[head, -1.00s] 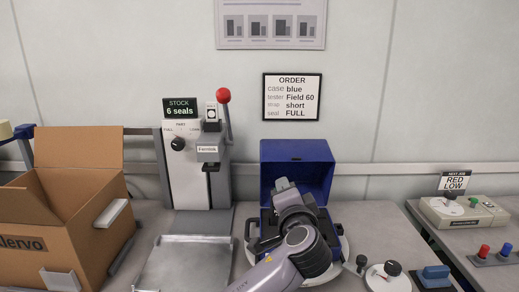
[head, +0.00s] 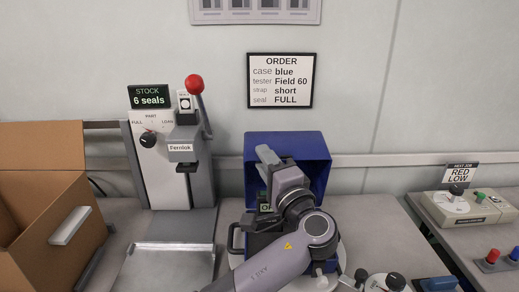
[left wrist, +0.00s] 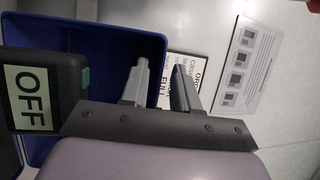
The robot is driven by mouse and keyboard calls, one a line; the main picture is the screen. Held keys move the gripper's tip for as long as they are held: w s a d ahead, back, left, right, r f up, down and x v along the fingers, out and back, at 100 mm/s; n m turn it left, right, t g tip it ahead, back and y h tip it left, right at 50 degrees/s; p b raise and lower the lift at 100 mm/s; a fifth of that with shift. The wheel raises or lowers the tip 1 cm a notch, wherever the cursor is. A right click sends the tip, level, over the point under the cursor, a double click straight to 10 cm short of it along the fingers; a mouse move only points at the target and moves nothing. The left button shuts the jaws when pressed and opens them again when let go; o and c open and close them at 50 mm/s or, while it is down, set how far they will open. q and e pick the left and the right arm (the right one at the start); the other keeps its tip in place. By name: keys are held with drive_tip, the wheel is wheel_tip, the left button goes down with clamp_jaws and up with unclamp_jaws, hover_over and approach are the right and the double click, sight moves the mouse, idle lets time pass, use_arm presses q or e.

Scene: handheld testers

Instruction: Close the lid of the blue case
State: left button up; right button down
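The blue case (head: 287,160) stands on the bench with its lid raised against the wall side, its inside facing me. A dark tester with a small lit screen (head: 265,207) sits in the case, partly hidden by my arm. My left gripper (head: 267,157) is in front of the lid, near its upper left part. In the left wrist view the fingers (left wrist: 160,72) are apart and nothing shows between them. One finger overlaps the blue lid (left wrist: 100,45); the other lies past its edge. Contact cannot be told. The tester's screen (left wrist: 31,97) reads OFF.
A seal press (head: 172,160) with a red-knobbed lever stands left of the case, behind a metal tray (head: 170,268). An open cardboard box (head: 45,215) is at far left.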

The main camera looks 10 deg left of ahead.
use_arm(q)
drive_tip(key=shift+x, duration=1.85)
drive_tip(key=shift+c, duration=0.3)
clamp_jaws()
